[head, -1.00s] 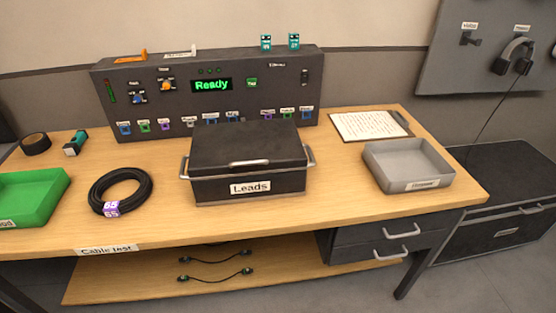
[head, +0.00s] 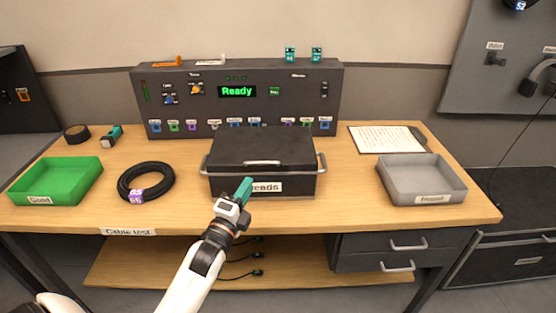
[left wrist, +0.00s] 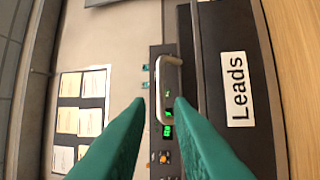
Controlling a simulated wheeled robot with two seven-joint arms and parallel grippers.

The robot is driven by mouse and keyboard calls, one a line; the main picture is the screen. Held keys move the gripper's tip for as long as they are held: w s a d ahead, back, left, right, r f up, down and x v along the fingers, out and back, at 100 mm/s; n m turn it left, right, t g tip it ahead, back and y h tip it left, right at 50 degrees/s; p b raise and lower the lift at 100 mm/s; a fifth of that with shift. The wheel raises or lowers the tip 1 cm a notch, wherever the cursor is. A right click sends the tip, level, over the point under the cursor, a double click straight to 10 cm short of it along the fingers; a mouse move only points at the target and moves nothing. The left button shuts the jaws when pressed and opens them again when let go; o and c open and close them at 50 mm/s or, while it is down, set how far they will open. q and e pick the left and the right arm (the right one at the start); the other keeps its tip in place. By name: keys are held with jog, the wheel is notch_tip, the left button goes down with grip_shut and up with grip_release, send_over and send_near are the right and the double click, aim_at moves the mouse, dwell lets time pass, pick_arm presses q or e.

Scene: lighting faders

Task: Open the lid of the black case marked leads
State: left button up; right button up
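The black case (head: 225,184) marked "Leads" stands on the bench with its lid (head: 262,146) closed. A silver handle (head: 262,163) sits on the lid's front edge, with silver side handles at both ends. My left gripper (head: 244,188), with teal fingers, is in front of the case and covers the start of its label. In the left wrist view the two fingers (left wrist: 154,104) are apart with nothing between them. The lid handle (left wrist: 171,90) shows just beyond the tips, apart from them. My right gripper is not in view.
A green tray (head: 92,184) and a black cable coil (head: 125,186) lie left of the case. A grey tray (head: 460,187) and a clipboard (head: 388,139) are to its right. The test panel (head: 270,104) stands close behind it.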

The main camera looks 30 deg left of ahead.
pick_arm(q)
jog(key=p+x, duration=0.1)
jog(key=x, duration=1)
jog(key=shift+w, duration=0.35)
jog(key=shift+f, duration=0.1)
jog(key=shift+c, duration=0.2)
grip_shut()
